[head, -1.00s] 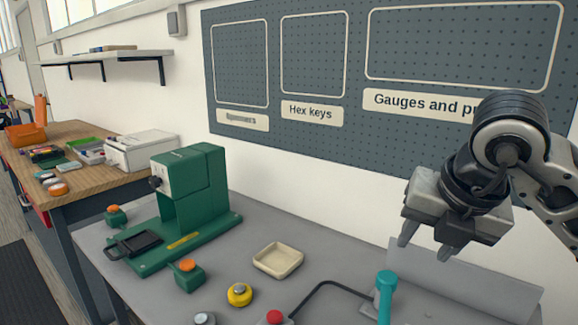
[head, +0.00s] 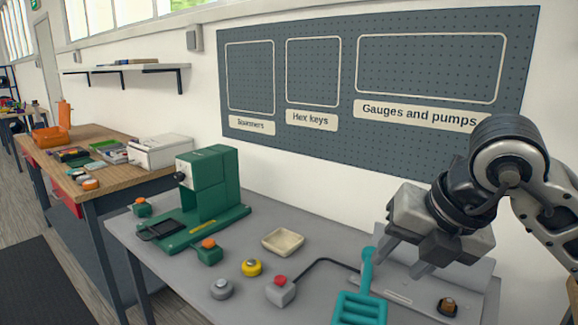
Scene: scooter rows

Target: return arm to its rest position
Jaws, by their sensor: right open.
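My right gripper (head: 408,258) hangs at the right, above the grey bench (head: 136,238). Its fingers point down and stand apart, with nothing between them that I can see. The teal handled tool (head: 362,306) is below and left of the fingers; whether they touch it cannot be told, but it looks apart. My right arm comes in from the right edge. My left gripper is out of view.
A green machine (head: 210,188) stands at the bench's back left. A cream tray (head: 283,242), a yellow button (head: 251,267), a grey button (head: 221,288) and a red-buttoned box (head: 281,291) sit mid-bench. A pegboard (head: 350,118) hangs behind. A wooden table (head: 112,134) is at left.

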